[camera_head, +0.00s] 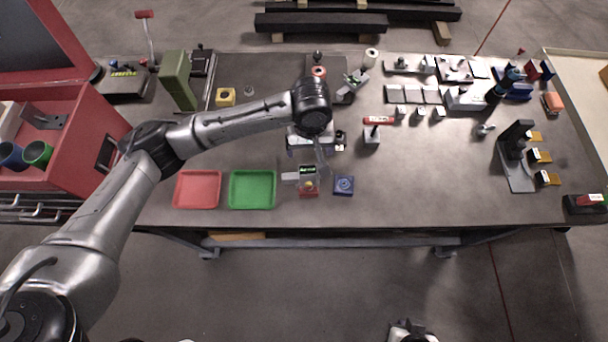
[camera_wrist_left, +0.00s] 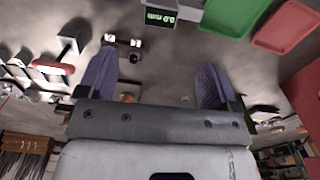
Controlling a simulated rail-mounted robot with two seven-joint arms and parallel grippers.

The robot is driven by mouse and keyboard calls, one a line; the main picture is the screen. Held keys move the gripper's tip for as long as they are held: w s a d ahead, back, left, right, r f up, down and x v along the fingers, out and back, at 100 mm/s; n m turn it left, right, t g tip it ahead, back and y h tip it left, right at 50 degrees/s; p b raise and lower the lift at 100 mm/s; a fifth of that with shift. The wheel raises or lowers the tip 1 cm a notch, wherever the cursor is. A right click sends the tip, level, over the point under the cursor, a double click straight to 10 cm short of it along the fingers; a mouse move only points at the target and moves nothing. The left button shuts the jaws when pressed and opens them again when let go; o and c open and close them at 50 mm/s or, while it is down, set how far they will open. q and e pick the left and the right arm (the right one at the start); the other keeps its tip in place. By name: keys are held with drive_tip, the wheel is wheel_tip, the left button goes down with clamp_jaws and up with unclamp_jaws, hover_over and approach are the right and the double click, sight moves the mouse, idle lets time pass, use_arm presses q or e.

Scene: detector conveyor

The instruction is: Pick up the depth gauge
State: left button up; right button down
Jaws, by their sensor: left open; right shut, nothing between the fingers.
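The depth gauge appears to be the grey device with a small green-lit display (camera_head: 306,171), standing at the front middle of the table, right of the green tray. In the left wrist view its display reads "0.0 mm" (camera_wrist_left: 160,17) at the top edge, where part of it is cut off. My left gripper (camera_head: 318,148) hangs over the table just behind the gauge, open and empty. Its two purple fingers (camera_wrist_left: 155,68) are spread wide in the left wrist view, apart from the gauge. My right gripper (camera_head: 410,332) is at the bottom edge, away from the table, shut and empty.
A green tray (camera_head: 252,206) and a red tray (camera_head: 197,206) lie left of the gauge. A small blue block (camera_head: 343,186) sits close at its right. The table's front right is mostly clear.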

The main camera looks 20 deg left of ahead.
sight(308, 169)
use_arm(q)
wheel_tip(308, 169, down, 14)
drive_tip(key=shift+a+r+p, duration=0.15)
drive_tip(key=shift+p, duration=0.3)
idle(0.4)
